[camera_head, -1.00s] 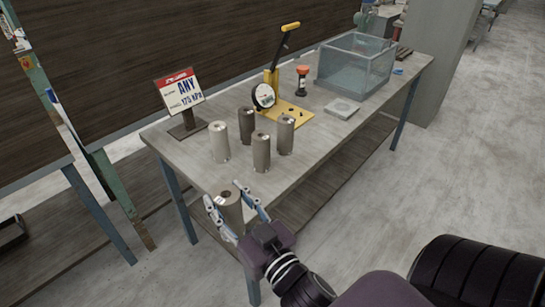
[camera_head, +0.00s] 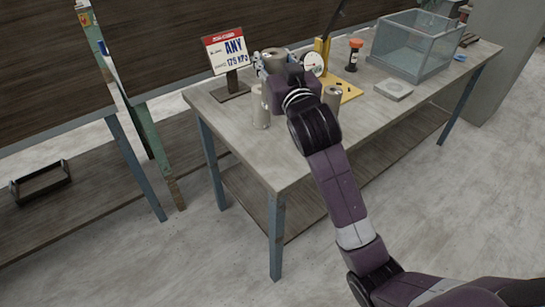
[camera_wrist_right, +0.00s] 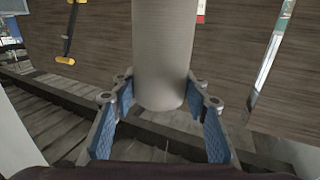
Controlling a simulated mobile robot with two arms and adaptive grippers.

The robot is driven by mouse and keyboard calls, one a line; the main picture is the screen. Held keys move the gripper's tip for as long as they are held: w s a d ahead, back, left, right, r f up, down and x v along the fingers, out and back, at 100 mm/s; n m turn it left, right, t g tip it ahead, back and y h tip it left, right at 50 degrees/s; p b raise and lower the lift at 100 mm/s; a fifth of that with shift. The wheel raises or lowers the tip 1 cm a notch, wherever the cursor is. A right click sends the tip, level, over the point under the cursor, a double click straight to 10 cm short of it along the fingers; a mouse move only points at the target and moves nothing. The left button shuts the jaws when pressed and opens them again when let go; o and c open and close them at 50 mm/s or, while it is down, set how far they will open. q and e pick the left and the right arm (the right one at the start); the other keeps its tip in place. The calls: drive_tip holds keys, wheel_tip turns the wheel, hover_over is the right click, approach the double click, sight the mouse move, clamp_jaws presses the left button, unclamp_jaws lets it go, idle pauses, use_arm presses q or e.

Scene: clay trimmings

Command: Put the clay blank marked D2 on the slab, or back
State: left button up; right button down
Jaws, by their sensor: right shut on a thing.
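My right gripper (camera_head: 274,60) is shut on a grey clay blank (camera_head: 272,53) over the back part of the table. In the right wrist view this blank (camera_wrist_right: 163,50) stands upright between the two blue-padded fingers (camera_wrist_right: 163,125). I can read no mark on it. Another blank (camera_head: 260,108) stands on the table below and left of the gripper, and one more (camera_head: 331,98) stands right of my wrist. My arm hides the tabletop between them. A pale square slab (camera_head: 393,89) lies farther right, in front of the glass tank. My left gripper is not in view.
A sign reading ANY, 175 kPa (camera_head: 226,48) stands just left of the gripper. A yellow press with a dial gauge (camera_head: 314,63) stands close on the right. Beyond it are an orange-capped bottle (camera_head: 355,54) and the glass tank (camera_head: 412,50). The tabletop's front left is bare.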

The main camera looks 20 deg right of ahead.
drive_tip(key=shift+w+r, duration=0.4)
drive_tip(key=shift+r, duration=0.25)
wheel_tip(320, 180, down, 14)
drive_tip(key=shift+f+b, duration=0.1)
drive_tip(key=shift+b, duration=0.3)
drive_tip(key=shift+f, duration=2.65)
drive_tip(key=shift+b, duration=0.3)
drive_tip(key=shift+f, duration=0.2)
drive_tip(key=c, duration=1.1)
unclamp_jaws()
drive_tip(key=shift+c, duration=0.2)
